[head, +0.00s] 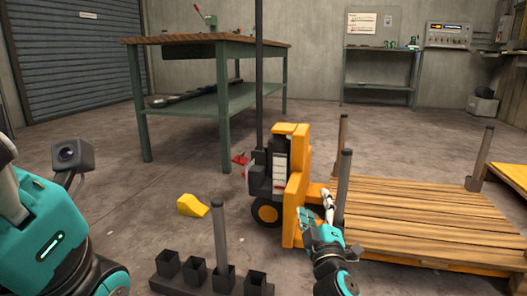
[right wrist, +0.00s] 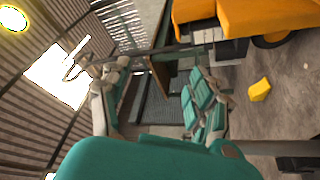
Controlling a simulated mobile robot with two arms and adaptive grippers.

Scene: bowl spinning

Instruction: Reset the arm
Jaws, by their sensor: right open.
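My right arm (head: 335,275) reaches in from the bottom of the head view. Its gripper (head: 318,218) is beside the yellow forklift-like machine (head: 295,190), near the left end of the wooden platform; I cannot tell whether it touches either. In the right wrist view, the two teal and grey fingers of my right gripper (right wrist: 160,95) stand wide apart with nothing between them. My left arm (head: 50,235) shows at the lower left of the head view; its gripper is out of view.
A wooden platform with posts (head: 430,225) fills the right. A black stand with square sockets (head: 210,278) is at the bottom, a yellow wedge (head: 193,206) behind it. A green workbench (head: 215,95) stands at the back. Open floor lies between the workbench and wedge.

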